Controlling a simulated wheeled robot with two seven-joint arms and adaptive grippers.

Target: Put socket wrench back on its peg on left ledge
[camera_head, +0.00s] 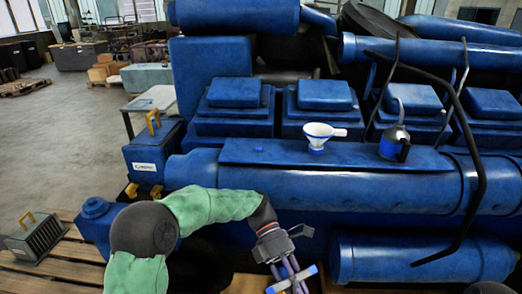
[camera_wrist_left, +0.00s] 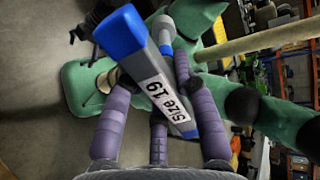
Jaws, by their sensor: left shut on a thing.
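The socket wrench (camera_wrist_left: 160,85) has a grey body with a blue end and a label reading "Size 19". In the left wrist view it lies tilted between the purple fingers of my left gripper (camera_wrist_left: 155,110), which is shut on it. In the head view my left gripper (camera_head: 288,272) is low in front of the blue engine, with the blue and grey wrench (camera_head: 292,279) across its fingers near the bottom edge. I cannot make out the peg or the left ledge in either view. My right gripper is not in view.
The blue engine (camera_head: 400,188) fills the middle and right. A white funnel (camera_head: 320,133) and an oil can (camera_head: 394,140) stand on its flat top. A black bent bar (camera_head: 478,150) rises at right. Yellow-handled boxes (camera_head: 152,155) and a wooden pallet (camera_head: 70,262) are at left.

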